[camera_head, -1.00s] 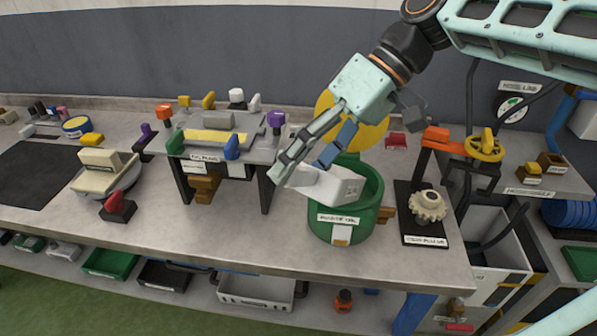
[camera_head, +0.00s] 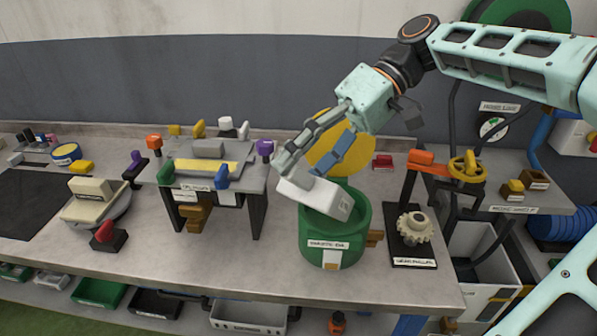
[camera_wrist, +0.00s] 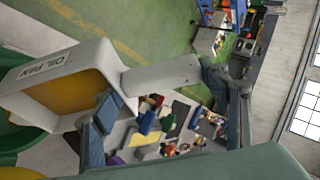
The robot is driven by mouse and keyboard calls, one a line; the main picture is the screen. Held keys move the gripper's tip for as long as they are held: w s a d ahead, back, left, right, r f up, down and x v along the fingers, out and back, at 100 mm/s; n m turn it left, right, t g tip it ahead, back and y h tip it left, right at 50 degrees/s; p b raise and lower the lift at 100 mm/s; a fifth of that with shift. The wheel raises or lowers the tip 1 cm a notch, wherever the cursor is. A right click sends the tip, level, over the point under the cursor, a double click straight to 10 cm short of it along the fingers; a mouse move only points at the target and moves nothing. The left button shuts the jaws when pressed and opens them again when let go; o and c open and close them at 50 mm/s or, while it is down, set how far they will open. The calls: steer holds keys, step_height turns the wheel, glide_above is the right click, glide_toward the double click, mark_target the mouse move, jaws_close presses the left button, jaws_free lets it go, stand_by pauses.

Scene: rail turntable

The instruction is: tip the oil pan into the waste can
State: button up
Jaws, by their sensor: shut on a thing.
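The white oil pan (camera_head: 318,197) is tilted over the mouth of the green waste can (camera_head: 333,245), its right end lower. In the wrist view, the oil pan (camera_wrist: 60,62) shows its label and an amber inside; I cannot tell how much oil it holds. My gripper (camera_head: 306,162) is shut on the pan at its upper left side. The pan's handle (camera_wrist: 165,75) runs between the fingers in the wrist view. The waste can stands upright on the bench, its front label facing me. Its inside is mostly hidden by the pan.
A yellow disc (camera_head: 335,150) stands behind the can. A gear on a black plate (camera_head: 414,230) and an orange-armed stand (camera_head: 425,160) are close on the right. A raised rack (camera_head: 212,175) stands on the left. The bench front (camera_head: 230,270) is clear.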

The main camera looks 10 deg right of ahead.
steer(key=shift+w+d+r+g+y+p, duration=0.6)
steer(key=shift+w+d+r+y+p, duration=0.2)
steer(key=shift+w+d+r+p, duration=0.15)
steer(key=shift+w+d+r+m+g+y+p, duration=0.35)
steer(key=shift+w+d+r+y+p, duration=0.25)
steer(key=shift+w+d+p, duration=0.25)
steer(key=shift+w+d+r+m+g+y+p, duration=0.25)
steer(key=shift+w+d+r+g+y+p, duration=0.15)
steer(key=shift+w+d+r+p, duration=0.4)
steer(key=shift+f, duration=0.15)
